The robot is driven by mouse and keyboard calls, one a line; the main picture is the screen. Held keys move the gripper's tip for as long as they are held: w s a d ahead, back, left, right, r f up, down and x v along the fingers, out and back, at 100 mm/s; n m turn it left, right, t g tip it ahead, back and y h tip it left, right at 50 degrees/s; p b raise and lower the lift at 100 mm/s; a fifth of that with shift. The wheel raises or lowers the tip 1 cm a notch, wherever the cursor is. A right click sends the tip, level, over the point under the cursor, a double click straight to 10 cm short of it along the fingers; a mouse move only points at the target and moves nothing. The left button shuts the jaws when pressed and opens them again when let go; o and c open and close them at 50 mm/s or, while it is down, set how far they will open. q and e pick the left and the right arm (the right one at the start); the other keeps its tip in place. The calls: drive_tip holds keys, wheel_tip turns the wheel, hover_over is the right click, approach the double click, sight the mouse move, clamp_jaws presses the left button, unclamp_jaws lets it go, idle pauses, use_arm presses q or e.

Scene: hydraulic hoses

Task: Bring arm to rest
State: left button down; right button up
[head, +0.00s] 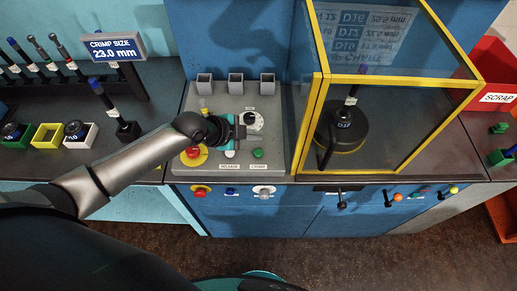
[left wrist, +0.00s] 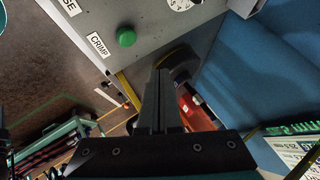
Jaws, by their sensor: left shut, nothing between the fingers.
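My left arm reaches in from the left in the head view. Its gripper (head: 238,130) is over the grey control panel (head: 200,165), between the dial (head: 253,121) and the white RELEASE button (head: 231,154). The gripper's fingers (left wrist: 160,85) are shut with nothing between them in the left wrist view. The green CRIMP button (head: 257,153) is just right of and below the gripper; it also shows in the left wrist view (left wrist: 126,37). A red emergency button (head: 193,155) is below the forearm. My right gripper is not visible.
A yellow-framed clear guard (head: 309,110) stands right of the panel, with a round black machine and an upright hose (head: 347,105) inside. A CRIMP SIZE 23.0 mm sign (head: 114,47), racked hoses and colored bins (head: 47,136) are left. A red SCRAP bin (head: 490,75) is far right.

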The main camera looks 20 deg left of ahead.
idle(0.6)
use_arm(q)
drive_tip(key=s+d+n+g, duration=0.2)
drive_tip(key=s+d+n, duration=0.3)
drive_tip(key=s, duration=0.5)
drive_tip(key=s+a+r+n+g+y, duration=0.1)
drive_tip(key=s+a+r+n+y, duration=0.1)
drive_tip(key=s+a+n+y, duration=0.25)
drive_tip(key=s+a+r+n+y, duration=0.1)
drive_tip(key=s+a+r+n, duration=0.15)
drive_tip(key=s+n, duration=0.35)
drive_tip(key=s+f+m+g+b, duration=0.2)
drive_tip(key=f+b, duration=0.8)
drive_tip(key=f, duration=2.2)
drive_tip(key=s+a+f+b, duration=0.1)
drive_tip(key=s+f+b, duration=0.3)
drive_tip(key=s+f, duration=0.4)
drive_tip(key=s+a+f+g+b, duration=0.1)
drive_tip(key=s+f+b, duration=0.3)
drive_tip(key=s+f, duration=0.5)
wheel_tip(320, 180, down, 7)
drive_tip(key=shift+a+r+n+b, duration=0.2)
drive_tip(key=shift+a+n+b, duration=0.2)
drive_tip(key=shift+a, duration=0.2)
